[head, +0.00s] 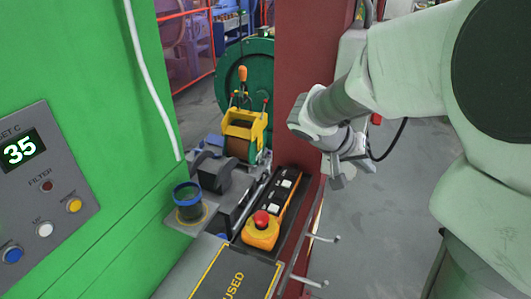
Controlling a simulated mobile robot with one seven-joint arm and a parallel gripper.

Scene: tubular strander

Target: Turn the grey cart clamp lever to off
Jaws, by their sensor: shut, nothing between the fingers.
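Two small light grey levers stick out from the right side of the bench or cart in the head view, an upper one (323,238) and a lower one (310,282). I cannot tell which one is the cart clamp lever, and no label or off mark is readable. My gripper (345,176) is shut and empty beside the dark red post. It hangs above and to the right of the upper lever in the picture, apart from both. The fingertips are small and partly hidden by the wrist.
The dark red post (302,100) rises behind. The floor right of the levers is clear.

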